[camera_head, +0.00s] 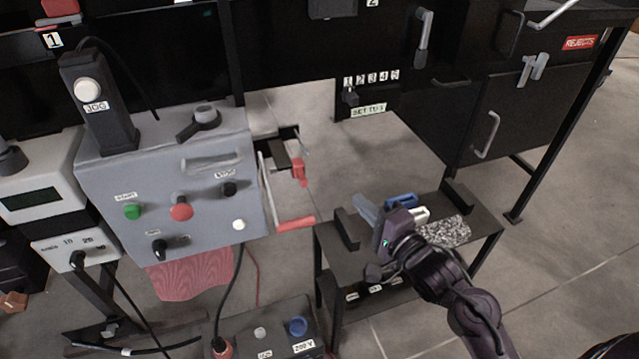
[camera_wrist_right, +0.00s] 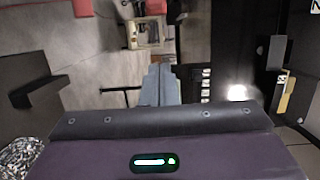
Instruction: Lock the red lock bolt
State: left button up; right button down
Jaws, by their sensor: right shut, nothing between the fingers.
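A small red part (camera_head: 299,170), which looks like the red lock bolt, sits on a dark bracket at the right side of the grey control box. Its exact position, locked or not, is too small to tell. My right gripper (camera_head: 365,208) is shut and empty, below and to the right of the red part and apart from it, above the small dark table. Its closed grey fingers (camera_wrist_right: 158,84) show in the right wrist view, touching nothing. My left gripper is not in view.
The grey control box (camera_head: 170,165) carries buttons and knobs. A red-gripped handle (camera_head: 296,223) sticks out beside it. The dark table (camera_head: 335,258) holds a blue item (camera_head: 401,200) and a speckled block (camera_head: 447,232). Black cabinets (camera_head: 500,120) stand behind. Floor shows between box and table.

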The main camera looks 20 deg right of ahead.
aim_at(302, 184)
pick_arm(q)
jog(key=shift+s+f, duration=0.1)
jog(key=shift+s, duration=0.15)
pick_arm(e)
jog(key=w+a, duration=0.6)
jog(key=w, duration=0.2)
jog(key=shift+w+a, duration=0.3)
jog(key=shift+w, duration=0.05)
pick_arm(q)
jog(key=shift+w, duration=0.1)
